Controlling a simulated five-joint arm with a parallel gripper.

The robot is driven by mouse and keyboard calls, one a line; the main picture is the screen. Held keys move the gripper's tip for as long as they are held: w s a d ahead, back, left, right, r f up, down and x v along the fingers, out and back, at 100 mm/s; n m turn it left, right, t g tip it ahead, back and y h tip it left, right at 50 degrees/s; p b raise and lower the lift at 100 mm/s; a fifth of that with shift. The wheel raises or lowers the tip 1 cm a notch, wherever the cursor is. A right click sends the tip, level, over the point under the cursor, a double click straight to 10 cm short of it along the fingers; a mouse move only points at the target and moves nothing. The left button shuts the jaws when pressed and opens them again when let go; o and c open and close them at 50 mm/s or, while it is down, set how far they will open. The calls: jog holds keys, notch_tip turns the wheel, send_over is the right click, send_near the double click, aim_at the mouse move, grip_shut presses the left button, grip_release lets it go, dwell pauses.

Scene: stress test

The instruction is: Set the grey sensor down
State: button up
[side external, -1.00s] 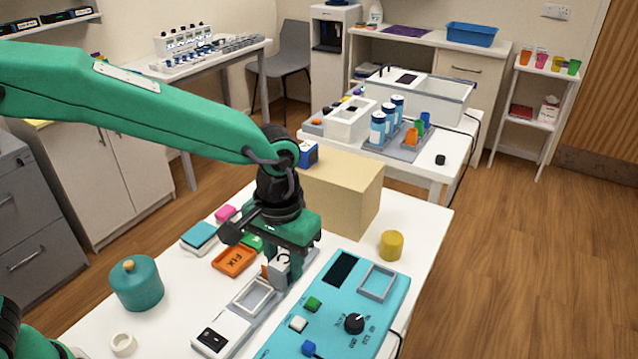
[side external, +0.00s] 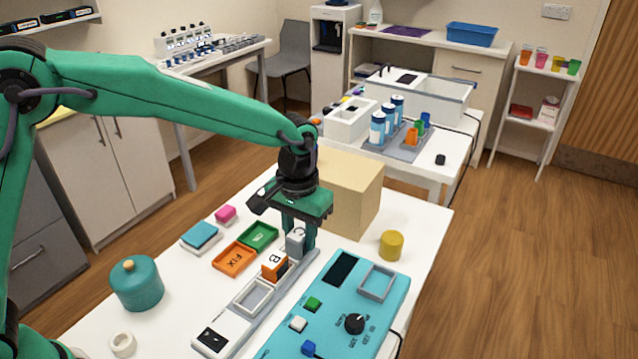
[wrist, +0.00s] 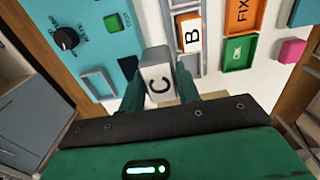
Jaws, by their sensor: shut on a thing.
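The grey sensor (side external: 296,243), a small block lettered C, is between the fingers of my gripper (side external: 300,238). In the wrist view the grey sensor (wrist: 157,84) is gripped from both sides, its C facing up. It is at the far end of the grey rail (side external: 240,330); I cannot tell whether its underside touches anything. An orange block lettered B (side external: 275,265) sits on the rail just nearer than the sensor. It also shows in the wrist view (wrist: 188,32).
A turquoise panel (side external: 330,310) with buttons and a knob lies right of the rail. Orange (side external: 235,259) and green (side external: 258,235) trays lie to its left. A cardboard box (side external: 350,195) stands close behind my gripper, a yellow cylinder (side external: 391,245) to its right.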

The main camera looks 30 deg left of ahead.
jog(key=w+a+f, duration=0.2)
jog(key=w, duration=0.1)
jog(key=w+a+f, duration=0.3)
jog(key=shift+a, duration=0.25)
jog(key=shift+f, duration=1.95)
jog(key=shift+f, duration=0.1)
jog(key=o, duration=1)
notch_tip(320, 180, up, 12)
